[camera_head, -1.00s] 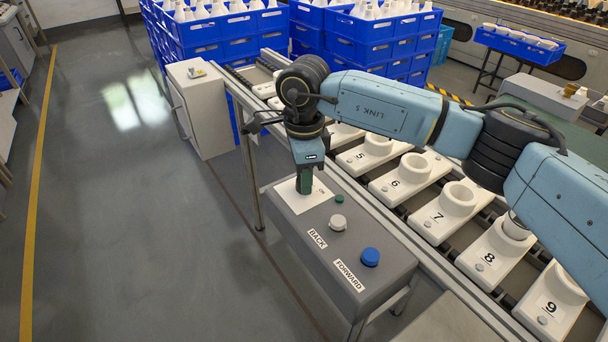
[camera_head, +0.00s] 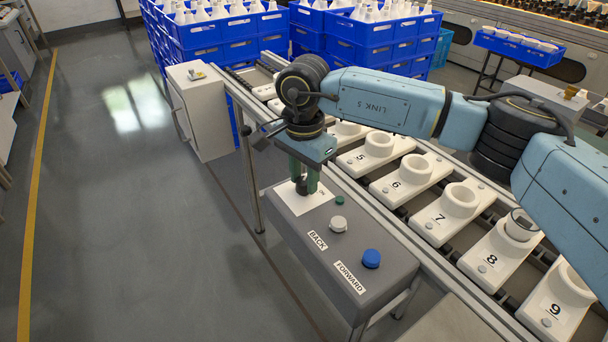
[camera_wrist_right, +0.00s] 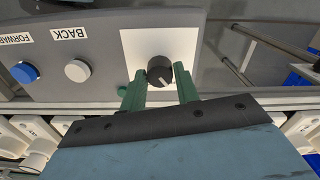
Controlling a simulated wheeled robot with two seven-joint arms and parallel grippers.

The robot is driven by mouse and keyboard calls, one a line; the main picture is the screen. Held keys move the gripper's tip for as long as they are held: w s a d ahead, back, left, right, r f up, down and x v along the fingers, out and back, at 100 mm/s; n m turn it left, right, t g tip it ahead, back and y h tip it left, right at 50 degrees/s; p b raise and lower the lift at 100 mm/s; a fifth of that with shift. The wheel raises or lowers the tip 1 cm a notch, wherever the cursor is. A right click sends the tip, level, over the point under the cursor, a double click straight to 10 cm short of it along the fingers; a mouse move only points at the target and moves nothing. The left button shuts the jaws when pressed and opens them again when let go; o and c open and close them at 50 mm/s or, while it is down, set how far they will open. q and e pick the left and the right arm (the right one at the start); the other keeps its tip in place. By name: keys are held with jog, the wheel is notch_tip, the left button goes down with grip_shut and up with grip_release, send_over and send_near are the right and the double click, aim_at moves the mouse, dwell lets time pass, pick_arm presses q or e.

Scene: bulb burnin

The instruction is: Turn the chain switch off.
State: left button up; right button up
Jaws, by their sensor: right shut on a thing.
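The chain switch is a black round knob (camera_wrist_right: 160,71) with a pale pointer line, on a white plate (camera_wrist_right: 133,44) of the grey control box. In the right wrist view its pointer slants toward the lower right. My right gripper (camera_wrist_right: 160,75) has its green fingers on either side of the knob and is shut on it. In the head view the right gripper (camera_head: 305,190) points down at the white plate (camera_head: 292,203) and hides most of the knob. My left gripper is in neither view.
The control box (camera_head: 345,245) also carries a small green lamp (camera_head: 339,200), a white BACK button (camera_head: 338,224) and a blue FORWARD button (camera_head: 371,258). The conveyor with numbered white holders (camera_head: 404,177) runs right behind it. Blue crates (camera_head: 220,45) stand behind.

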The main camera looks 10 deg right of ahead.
aim_at(304, 180)
dwell(0.4)
jog(key=o, duration=1)
jog(key=shift+c, duration=0.2)
jog(key=shift+r, duration=0.2)
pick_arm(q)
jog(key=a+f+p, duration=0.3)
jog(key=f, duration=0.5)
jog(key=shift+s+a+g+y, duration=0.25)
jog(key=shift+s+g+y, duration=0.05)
pick_arm(e)
notch_tip(304, 180, up, 13)
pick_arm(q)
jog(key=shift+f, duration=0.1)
